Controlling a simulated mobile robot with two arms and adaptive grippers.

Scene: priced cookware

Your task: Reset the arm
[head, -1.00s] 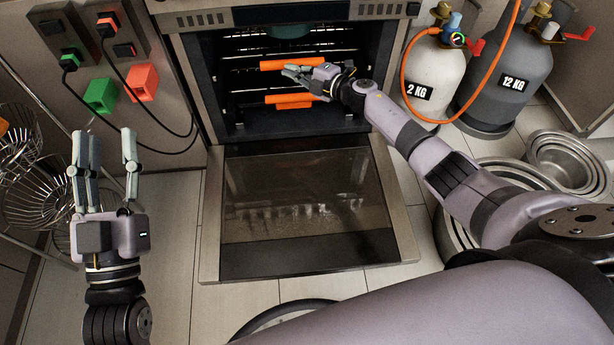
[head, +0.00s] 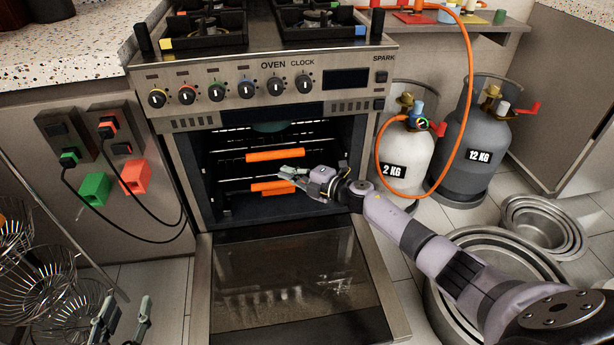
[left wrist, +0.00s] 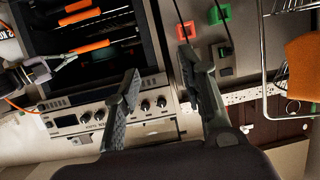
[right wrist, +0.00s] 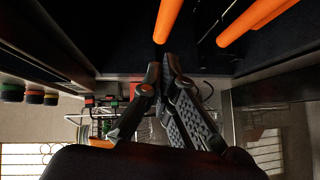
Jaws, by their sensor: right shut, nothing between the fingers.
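My right gripper (head: 284,173) is shut and empty, at the mouth of the open oven (head: 225,205). In the head view its fingertips overlap the space between two orange rack handles, the upper one (head: 275,155) and the lower one (head: 272,187). Its shut fingers also show in the right wrist view (right wrist: 166,70), with orange bars above them. My left gripper (head: 125,312) is open and empty at the bottom left of the head view, cut off by the edge. Its spread fingers also show in the left wrist view (left wrist: 160,62).
The oven door (head: 295,285) is folded down. Gas cylinders (head: 468,150) and round metal pans (head: 545,225) stand at the right.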

